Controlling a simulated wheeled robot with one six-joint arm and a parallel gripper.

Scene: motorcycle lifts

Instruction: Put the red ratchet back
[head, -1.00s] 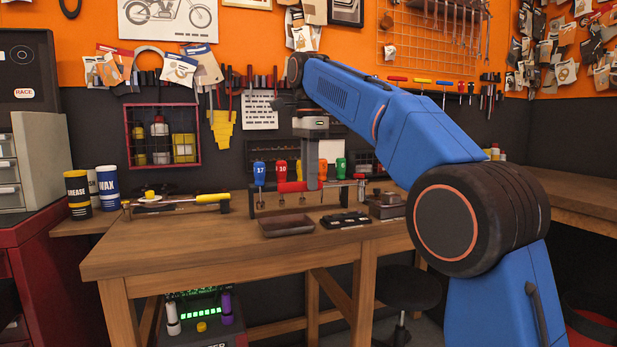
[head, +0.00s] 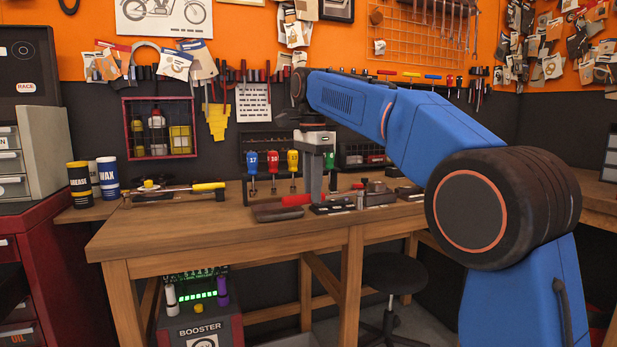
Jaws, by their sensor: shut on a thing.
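The red ratchet (head: 296,200) is in my gripper (head: 316,198), its red handle pointing left and roughly level. The gripper points down and is shut on the handle; its fingertips partly hide the ratchet. The ratchet shows just above the black tool holder (head: 333,209) and the right end of the brown tray (head: 272,213). I cannot tell whether it touches either of them. The ratchet's head end is hard to make out among the objects to the right.
A yellow-handled tool (head: 208,187) lies on a stand to the left. The front left of the workbench (head: 180,235) is clear. A stool (head: 393,273) stands below at right.

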